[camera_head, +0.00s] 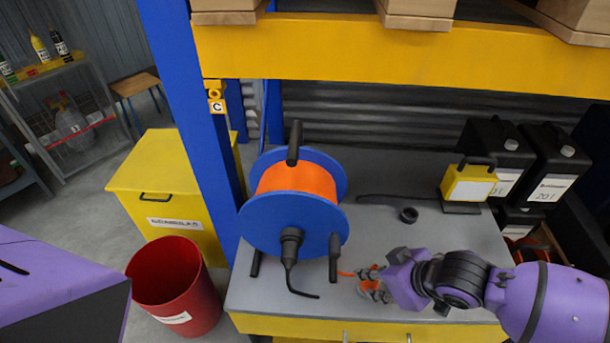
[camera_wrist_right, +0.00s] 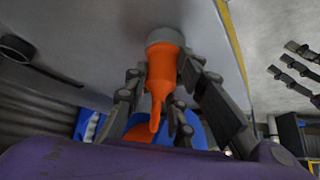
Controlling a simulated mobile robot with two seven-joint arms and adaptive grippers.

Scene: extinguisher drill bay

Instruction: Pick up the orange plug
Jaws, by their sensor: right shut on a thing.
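The orange plug (camera_wrist_right: 163,72) has a grey round end and shows in the right wrist view between the dark fingers of my right gripper (camera_wrist_right: 165,100). The fingers close on it from both sides. In the head view my right gripper (camera_head: 372,284) is low over the grey bench top, just right of the cable reel; only small orange bits of the plug (camera_head: 364,272) show there, the rest hidden by the fingers. I cannot tell whether the plug touches the bench. My left gripper is not in view.
The blue reel with orange cable (camera_head: 297,182) stands on the grey bench (camera_head: 385,228), close left of the gripper. A black tape-like ring (camera_head: 408,215), a yellow case (camera_head: 469,184) and black canisters (camera_head: 497,150) stand behind. A yellow shelf beam (camera_head: 400,55) crosses above.

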